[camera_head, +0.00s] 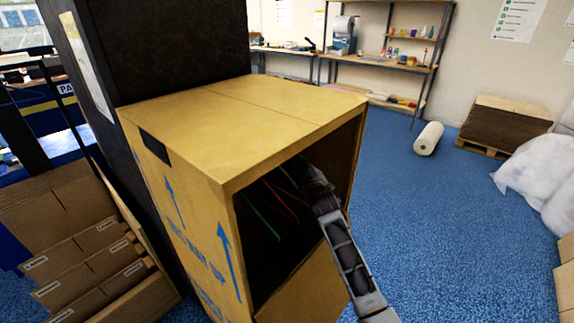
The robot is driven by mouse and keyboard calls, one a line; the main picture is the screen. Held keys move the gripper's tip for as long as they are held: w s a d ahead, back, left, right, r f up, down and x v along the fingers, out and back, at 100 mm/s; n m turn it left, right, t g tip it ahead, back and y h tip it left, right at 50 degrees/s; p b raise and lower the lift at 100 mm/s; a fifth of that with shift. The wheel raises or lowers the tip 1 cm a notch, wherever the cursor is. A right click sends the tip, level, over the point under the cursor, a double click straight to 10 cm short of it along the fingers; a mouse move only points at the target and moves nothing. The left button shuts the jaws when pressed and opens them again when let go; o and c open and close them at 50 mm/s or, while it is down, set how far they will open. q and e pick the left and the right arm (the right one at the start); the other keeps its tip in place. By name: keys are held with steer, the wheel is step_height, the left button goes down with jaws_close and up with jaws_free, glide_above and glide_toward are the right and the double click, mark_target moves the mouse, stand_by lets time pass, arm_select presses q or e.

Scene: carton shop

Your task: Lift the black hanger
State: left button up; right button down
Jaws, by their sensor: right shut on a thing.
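A tall open-fronted carton (270,100) stands in the middle, with a dark inside. A green hanger (262,222) and a red hanger (283,204) hang in it, with a paler one behind them. I cannot pick out the black hanger against the dark inside. My right arm comes in from the lower right, and my right gripper (305,172) is inside the carton's upper opening, close to the hangers. It is shut on what seems to be a hanger; its fingertips and the held part are hard to see. My left gripper is not in view.
The carton's top and side walls surround my right gripper closely. A black panel (160,50) stands behind the carton. Flat cartons (85,260) are at the left. Blue floor (460,230) is clear at the right, with a white roll (428,139) and a pallet stack (505,125) beyond.

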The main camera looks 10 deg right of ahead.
steer(key=shift+r, duration=0.15)
